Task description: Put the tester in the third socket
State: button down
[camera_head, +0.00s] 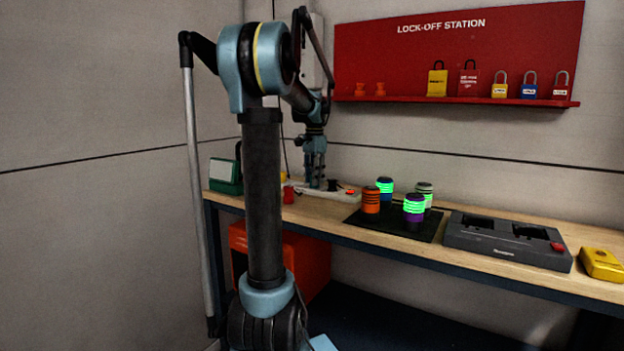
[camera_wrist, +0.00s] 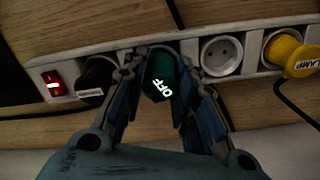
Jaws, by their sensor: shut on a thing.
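A white power strip (camera_wrist: 68,62) runs across the wrist view; in the head view the strip (camera_head: 338,194) lies on the bench under my gripper (camera_head: 316,178). The tester is over the strip between a black plug (camera_wrist: 95,76) on the left and an empty round socket (camera_wrist: 220,56) on the right. The tester hides the place behind it, and I cannot tell whether it is seated. A yellow plug marked LAMP (camera_wrist: 288,53) fills the right end.
A red switch (camera_wrist: 52,84) sits at the strip's left end in the wrist view. In the head view, a green case (camera_head: 226,173) stands left of the strip. Right of it are several banded cylinders on a black mat (camera_head: 361,219), and a dark grey dock (camera_head: 478,238).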

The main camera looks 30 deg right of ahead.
jog(key=shift+f, duration=0.4)
jog(key=c, duration=1.6)
grip_release()
jog(key=shift+o, duration=0.2)
jog(key=shift+w+r, duration=0.1)
jog(key=shift+r, duration=5.35)
